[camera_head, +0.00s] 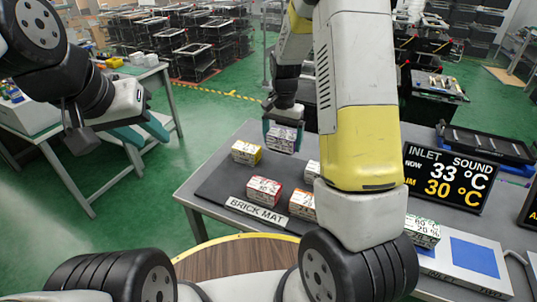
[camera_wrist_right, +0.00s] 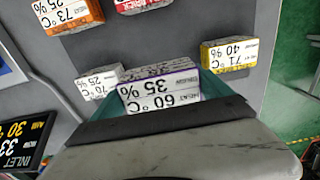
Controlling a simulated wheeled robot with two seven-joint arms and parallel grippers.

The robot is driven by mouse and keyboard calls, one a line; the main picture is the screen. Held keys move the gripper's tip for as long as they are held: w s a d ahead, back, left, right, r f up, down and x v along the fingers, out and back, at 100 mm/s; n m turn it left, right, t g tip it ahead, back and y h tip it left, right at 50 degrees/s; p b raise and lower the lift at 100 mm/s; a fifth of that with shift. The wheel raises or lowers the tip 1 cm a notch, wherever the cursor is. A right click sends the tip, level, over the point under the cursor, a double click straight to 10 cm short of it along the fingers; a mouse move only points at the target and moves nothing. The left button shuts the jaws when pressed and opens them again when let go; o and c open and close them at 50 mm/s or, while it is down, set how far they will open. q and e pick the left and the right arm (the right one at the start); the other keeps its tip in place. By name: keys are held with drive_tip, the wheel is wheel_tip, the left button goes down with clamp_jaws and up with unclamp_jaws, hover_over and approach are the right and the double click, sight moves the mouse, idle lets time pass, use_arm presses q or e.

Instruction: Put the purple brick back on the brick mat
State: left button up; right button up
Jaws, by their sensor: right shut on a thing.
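The purple brick (camera_head: 280,138), a white block with a purple edge, is between the teal fingers of my right gripper (camera_head: 283,130) over the back of the dark brick mat (camera_head: 218,185). In the right wrist view the purple brick (camera_wrist_right: 160,90) shows "60 °C 35 %" between the fingers of my right gripper (camera_wrist_right: 180,100). I cannot tell whether it touches the mat. My left gripper (camera_head: 141,133) is at the left, away from the mat, with its teal fingers apart and nothing seen between them.
On the mat stand a yellow brick (camera_head: 246,152), a red brick (camera_head: 264,190), an orange brick (camera_head: 302,204) and a whitish brick (camera_head: 312,172). A green-edged brick (camera_head: 422,231) is at the right near a blue square (camera_head: 474,256). A display (camera_head: 447,177) reads 33 °C and 30 °C.

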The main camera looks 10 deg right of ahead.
sight(281, 170)
drive_tip(key=shift+w+d+f, duration=0.1)
drive_tip(key=shift+w+f, duration=0.15)
wheel_tip(281, 170, down, 9)
drive_tip(key=shift+w+f, duration=0.1)
drive_tip(key=shift+f, duration=0.1)
drive_tip(key=o, duration=1.7)
drive_tip(key=shift+f, duration=0.15)
